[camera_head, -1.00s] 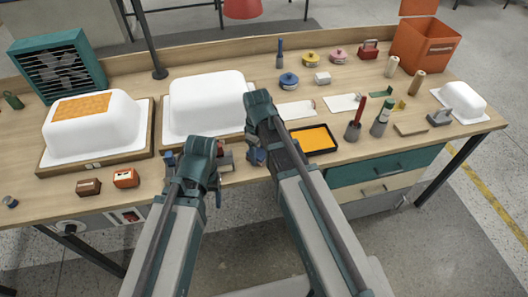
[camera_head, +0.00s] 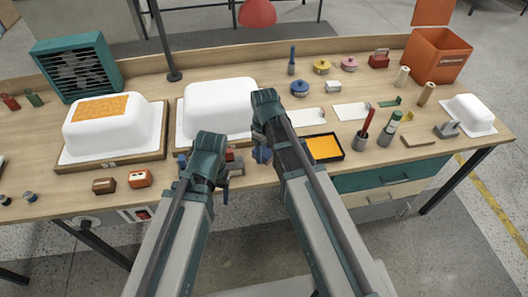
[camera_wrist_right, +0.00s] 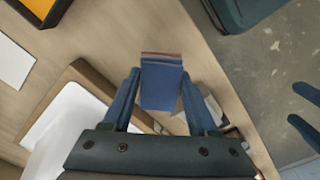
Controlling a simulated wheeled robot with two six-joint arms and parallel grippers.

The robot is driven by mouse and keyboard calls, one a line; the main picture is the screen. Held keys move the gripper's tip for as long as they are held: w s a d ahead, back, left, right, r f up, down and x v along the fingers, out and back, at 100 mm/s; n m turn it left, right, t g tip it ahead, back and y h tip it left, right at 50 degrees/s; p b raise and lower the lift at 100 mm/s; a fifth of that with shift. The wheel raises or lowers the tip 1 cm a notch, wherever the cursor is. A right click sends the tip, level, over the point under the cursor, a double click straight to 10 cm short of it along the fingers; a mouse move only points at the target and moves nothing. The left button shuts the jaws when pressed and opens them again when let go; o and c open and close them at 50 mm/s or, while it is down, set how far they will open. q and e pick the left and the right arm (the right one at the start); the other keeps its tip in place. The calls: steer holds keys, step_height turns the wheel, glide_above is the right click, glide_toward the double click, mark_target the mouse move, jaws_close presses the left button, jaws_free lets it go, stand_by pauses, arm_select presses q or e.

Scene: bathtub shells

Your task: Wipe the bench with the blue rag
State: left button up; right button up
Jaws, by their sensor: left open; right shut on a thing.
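The wooden bench (camera_head: 50,203) runs across the head view. My right gripper (camera_wrist_right: 160,88) is shut on a folded blue cloth-like piece, the blue rag (camera_wrist_right: 161,84), with a reddish strip along its far edge. In the head view my right gripper (camera_head: 262,154) is over the bench's front part, right of the middle white tub; the rag cannot be made out there. Whether the rag touches the bench is unclear. My left gripper (camera_head: 203,172) is open at the bench's front edge, partly hidden by its own arm. Its blue fingers also show at the wrist view's right edge.
Two white tub shells (camera_head: 105,128) (camera_head: 220,108) stand on wooden boards at left and middle. A black tray with orange filling (camera_head: 324,147) lies right of my right gripper. Cups with tools, tins and an orange box (camera_head: 436,58) fill the right side. Bare wood shows at the front left.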

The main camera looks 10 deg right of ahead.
steer(key=shift+r+p, duration=0.5)
steer(key=shift+r, duration=0.35)
step_height(320, 180, up, 3)
steer(key=p, duration=0.3)
